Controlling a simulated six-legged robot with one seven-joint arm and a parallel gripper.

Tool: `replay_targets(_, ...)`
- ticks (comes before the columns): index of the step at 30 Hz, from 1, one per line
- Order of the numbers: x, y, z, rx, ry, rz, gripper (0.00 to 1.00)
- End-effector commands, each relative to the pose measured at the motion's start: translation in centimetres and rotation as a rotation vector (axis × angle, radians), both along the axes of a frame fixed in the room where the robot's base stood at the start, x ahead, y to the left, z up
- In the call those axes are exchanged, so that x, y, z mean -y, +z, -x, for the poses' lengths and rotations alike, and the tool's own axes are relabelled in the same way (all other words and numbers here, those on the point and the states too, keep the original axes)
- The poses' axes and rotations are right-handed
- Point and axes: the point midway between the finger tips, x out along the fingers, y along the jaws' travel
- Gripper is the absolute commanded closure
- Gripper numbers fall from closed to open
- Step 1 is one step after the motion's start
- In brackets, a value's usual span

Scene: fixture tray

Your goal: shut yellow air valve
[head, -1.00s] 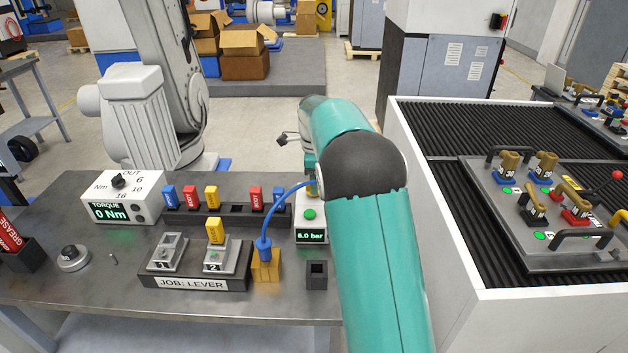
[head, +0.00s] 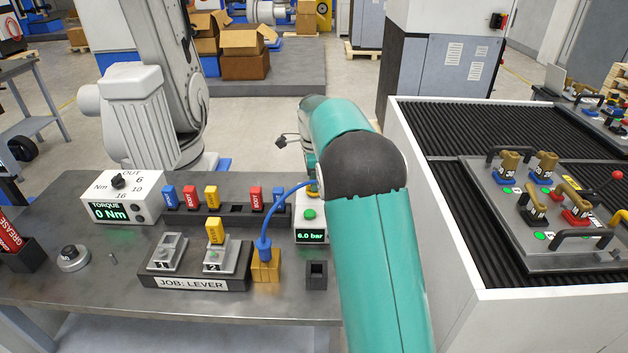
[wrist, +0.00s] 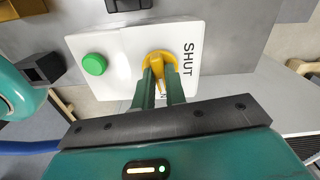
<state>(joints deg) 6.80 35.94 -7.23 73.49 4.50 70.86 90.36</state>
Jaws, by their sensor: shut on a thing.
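The yellow air valve (wrist: 158,62) sits on a white panel (wrist: 118,48) in the wrist view. Its handle points down the picture, toward a mostly hidden word ending in N. The word SHUT is printed to the right of the valve. My gripper (wrist: 160,88) is shut on the yellow handle, with one green finger on each side. In the head view, the white air unit (head: 310,200) shows a green button and a 6.0 bar display. My arm hides my gripper and most of the valve there.
A blue hose (head: 264,235) runs from a yellow block to the air unit. A job fixture (head: 195,283) and a torque box (head: 125,200) stand to the left. A small dark socket (head: 317,277) is in front. A fixture tray (head: 560,262) lies right.

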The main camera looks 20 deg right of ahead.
Motion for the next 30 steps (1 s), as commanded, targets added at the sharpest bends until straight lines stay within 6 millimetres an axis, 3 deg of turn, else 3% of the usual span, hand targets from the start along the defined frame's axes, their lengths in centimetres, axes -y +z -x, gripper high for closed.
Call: replay_targets(30,0.11,0.05,0.01,0.001,0.934,0.001,1.00)
